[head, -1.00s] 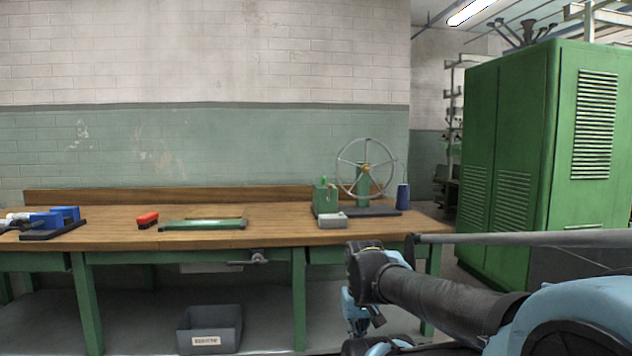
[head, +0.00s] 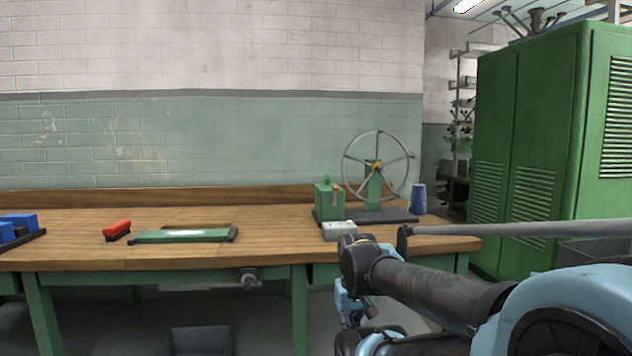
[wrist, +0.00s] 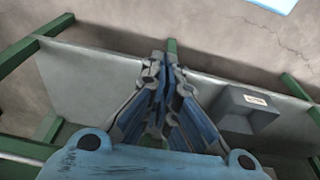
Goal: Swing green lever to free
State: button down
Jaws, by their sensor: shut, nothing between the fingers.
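A spinning rig stands at the right end of the wooden bench. A green box (head: 329,203) has a small upright green lever (head: 327,182) on top and a small orange part (head: 336,189) at its upper right. A spoked grey wheel (head: 377,166) on a green post stands to the right of the box. My gripper (wrist: 165,75) is shut and empty in the wrist view, pointing toward the bench's lower shelf. In the head view my gripper (head: 347,300) hangs in front of the bench edge, below the rig, and is partly hidden by my arm.
A light grey block (head: 339,229) lies before the rig and a blue spool (head: 418,198) beside it. A red brush (head: 117,230) and a green tray (head: 185,235) lie further left. A grey bin (wrist: 247,112) sits on the lower shelf (wrist: 90,70). A tall green cabinet (head: 520,150) stands right.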

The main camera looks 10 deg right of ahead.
aim_at(328, 180)
jog(key=w+d+r+n+h, duration=0.1)
jog(key=w+r+h, duration=0.1)
jog(key=w+r, duration=0.5)
jog(key=w+d+r+n+t+h, duration=0.1)
jog(key=w+r+h, duration=0.2)
jog(key=w+r, duration=0.3)
jog(key=w+d+r+n+t+h, duration=0.1)
jog(key=w+d+r+h, duration=0.1)
jog(key=w+r, duration=0.5)
jog(key=shift+w+d+r+h, duration=0.1)
jog(key=shift+w+r+h, duration=0.1)
jog(key=shift+w, duration=1.1)
jog(key=shift+w+r+h, duration=0.1)
jog(key=shift+w+r, duration=0.05)
jog(key=shift+w, duration=1.1)
jog(key=w+a+r+n+t+h, duration=0.1)
jog(key=w+a+r+t+h, duration=0.1)
jog(key=w+a+r, duration=0.35)
jog(key=w+a+r+n+t+h, duration=0.1)
jog(key=w+a+r+t+h, duration=0.15)
jog(key=w+a, duration=0.6)
jog(key=w+a+r+n+t+h, duration=0.1)
jog(key=w+a+r, duration=0.3)
jog(key=w, duration=0.7)
jog(key=w+d+f, duration=0.1)
jog(key=w+d, duration=0.4)
jog(key=d, duration=0.8)
jog(key=shift+w+f, duration=0.15)
jog(key=shift+f, duration=0.05)
